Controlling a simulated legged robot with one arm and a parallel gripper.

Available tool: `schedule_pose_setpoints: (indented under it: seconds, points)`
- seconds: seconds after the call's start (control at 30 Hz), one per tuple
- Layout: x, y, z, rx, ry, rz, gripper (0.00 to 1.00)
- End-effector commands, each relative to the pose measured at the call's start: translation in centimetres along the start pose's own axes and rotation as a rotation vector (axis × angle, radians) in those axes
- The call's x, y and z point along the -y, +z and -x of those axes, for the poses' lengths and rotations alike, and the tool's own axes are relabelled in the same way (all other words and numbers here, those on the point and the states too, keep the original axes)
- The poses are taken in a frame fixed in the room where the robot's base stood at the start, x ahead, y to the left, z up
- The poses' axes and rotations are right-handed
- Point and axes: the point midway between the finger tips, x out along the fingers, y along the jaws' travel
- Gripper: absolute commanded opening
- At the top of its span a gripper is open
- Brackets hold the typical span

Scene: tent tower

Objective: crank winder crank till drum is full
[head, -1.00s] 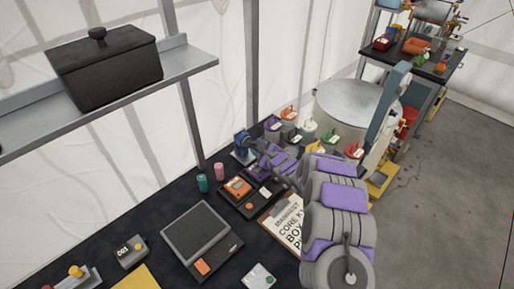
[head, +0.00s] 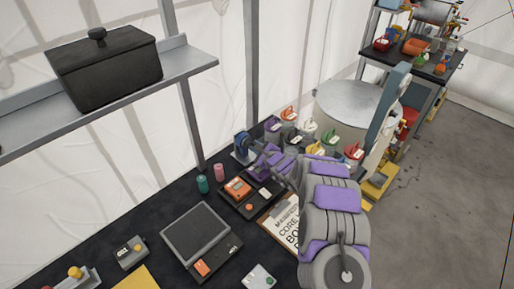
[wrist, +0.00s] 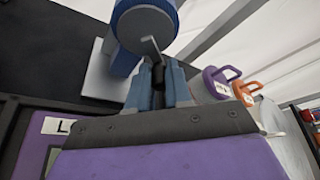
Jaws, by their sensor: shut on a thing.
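The winder (head: 241,145), with a blue drum on a grey stand, stands on the dark bench near the tent wall. In the wrist view its blue drum (wrist: 147,22) fills the top, with the grey crank arm (wrist: 150,47) in front of it. My gripper (wrist: 158,88) is shut on the dark crank handle (wrist: 158,74), which shows between its two blue-grey fingers. In the head view my gripper (head: 254,148) is beside the winder, and my wrist partly hides the crank. How full the drum is cannot be told.
Several lidded canisters (head: 309,131) stand right of the winder, by a large grey drum (head: 358,105). Teal and pink cylinders (head: 202,184), an orange device (head: 238,188) and a clipboard (head: 286,222) lie nearer. A shelf with a black pot (head: 105,70) hangs at upper left.

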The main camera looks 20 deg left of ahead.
Motion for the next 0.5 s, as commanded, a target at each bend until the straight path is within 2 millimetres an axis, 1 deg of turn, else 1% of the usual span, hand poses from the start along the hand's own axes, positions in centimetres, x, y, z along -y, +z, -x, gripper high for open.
schedule_pose_setpoints:
  seconds: [0.33, 0.5]
  points:
    - [-0.06, 0.01, -0.01, 0.000, 0.006, -0.012, 0.00]
    - [-0.11, 0.01, -0.01, 0.000, 0.027, -0.066, 0.00]
